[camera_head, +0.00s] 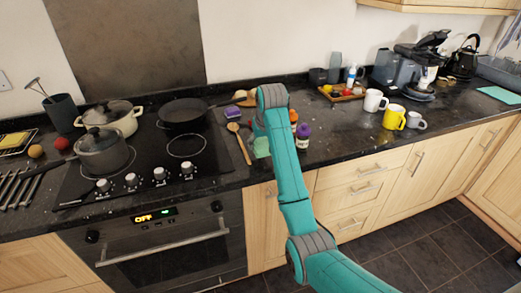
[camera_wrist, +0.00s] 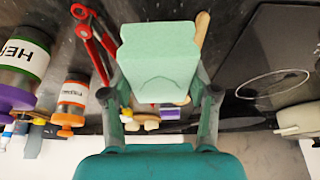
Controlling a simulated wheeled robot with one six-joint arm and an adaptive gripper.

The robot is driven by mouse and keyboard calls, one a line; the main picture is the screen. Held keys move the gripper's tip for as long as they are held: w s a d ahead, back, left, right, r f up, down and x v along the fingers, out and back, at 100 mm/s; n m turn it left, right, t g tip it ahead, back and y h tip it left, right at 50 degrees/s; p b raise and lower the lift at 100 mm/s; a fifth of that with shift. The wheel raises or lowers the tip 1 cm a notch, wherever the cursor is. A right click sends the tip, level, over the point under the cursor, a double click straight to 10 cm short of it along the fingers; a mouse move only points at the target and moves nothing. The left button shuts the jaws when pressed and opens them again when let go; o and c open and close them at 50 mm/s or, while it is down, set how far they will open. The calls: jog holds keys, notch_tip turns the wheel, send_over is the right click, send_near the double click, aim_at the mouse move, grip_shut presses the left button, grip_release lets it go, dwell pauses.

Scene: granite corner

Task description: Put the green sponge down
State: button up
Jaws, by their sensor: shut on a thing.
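The green sponge (camera_wrist: 160,60) is a pale green block between the two fingers of my gripper (camera_wrist: 161,95) in the wrist view. The fingers are shut on its sides. In the head view the sponge (camera_head: 261,147) shows at the left of my arm, over the counter's front part, right of the hob. My arm hides most of the gripper there. I cannot tell whether the sponge touches the dark counter (camera_head: 340,140).
A wooden spoon (camera_head: 240,142) lies left of the sponge, beside the hob (camera_head: 155,150). A purple-lidded jar (camera_head: 303,136) stands to the right. Red-handled tool (camera_wrist: 96,42) and jars (camera_wrist: 22,65) are close in the wrist view. Counter between the jars and yellow mug (camera_head: 394,118) is clear.

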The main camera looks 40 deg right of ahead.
jog(key=shift+f, duration=1.95)
jog(key=o, duration=0.9)
jog(key=shift+f, duration=0.1)
